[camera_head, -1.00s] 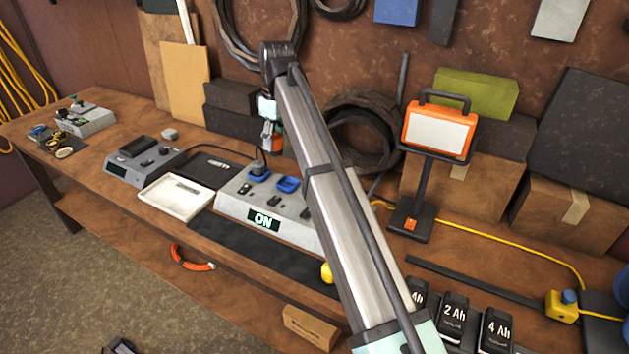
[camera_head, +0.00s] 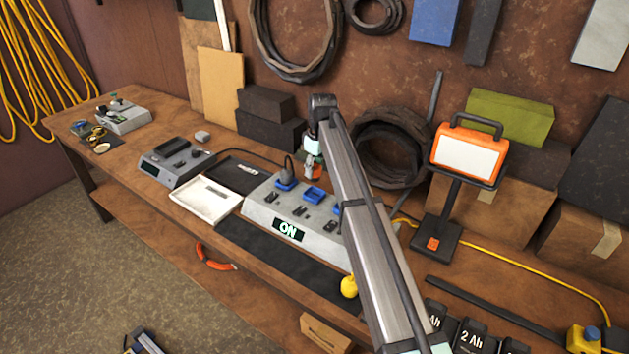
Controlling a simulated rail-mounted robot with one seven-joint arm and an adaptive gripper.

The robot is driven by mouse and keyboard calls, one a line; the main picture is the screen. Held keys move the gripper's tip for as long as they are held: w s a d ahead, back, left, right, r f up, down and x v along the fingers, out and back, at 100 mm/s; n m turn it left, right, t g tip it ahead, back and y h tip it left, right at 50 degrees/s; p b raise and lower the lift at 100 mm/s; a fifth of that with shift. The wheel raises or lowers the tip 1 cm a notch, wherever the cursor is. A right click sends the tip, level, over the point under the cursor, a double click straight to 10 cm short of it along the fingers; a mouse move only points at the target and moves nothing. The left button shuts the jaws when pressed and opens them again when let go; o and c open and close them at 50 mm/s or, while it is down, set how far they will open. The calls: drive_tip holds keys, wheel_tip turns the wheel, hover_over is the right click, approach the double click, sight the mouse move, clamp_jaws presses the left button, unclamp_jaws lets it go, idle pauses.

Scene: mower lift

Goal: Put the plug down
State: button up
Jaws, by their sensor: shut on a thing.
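My gripper (camera_head: 313,168) is small in the head view, pointing down just behind the grey power box. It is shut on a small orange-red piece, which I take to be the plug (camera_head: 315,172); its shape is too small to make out. I cannot tell whether it touches the bench. The grey box (camera_head: 265,213) has blue sockets and a lit "ON" display (camera_head: 288,230). A dark plug with a cord (camera_head: 285,176) stands in its left blue socket. My arm hides the box's right end.
The wooden bench (camera_head: 150,213) holds a white tray (camera_head: 205,200), a grey charger (camera_head: 175,160), and a work lamp (camera_head: 467,152) right of my arm. Black boxes (camera_head: 268,130) and a dark coil (camera_head: 390,150) stand behind my gripper. Battery packs (camera_head: 470,338) lie at the front right.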

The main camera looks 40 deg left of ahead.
sight(317, 166)
drive_tip(key=shift+f+p, duration=0.85)
drive_tip(key=shift+f, duration=2.65)
drive_tip(key=shift+f, duration=0.35)
drive_tip(key=o, duration=1.2)
drive_tip(key=shift+r, duration=0.5)
drive_tip(key=r+b, duration=0.1)
drive_tip(key=r, duration=0.3)
drive_tip(key=d+r+b, duration=0.1)
drive_tip(key=r, duration=0.2)
drive_tip(key=r+b, duration=0.1)
drive_tip(key=r, duration=0.3)
drive_tip(key=shift+d+r, duration=0.25)
drive_tip(key=shift+r, duration=0.1)
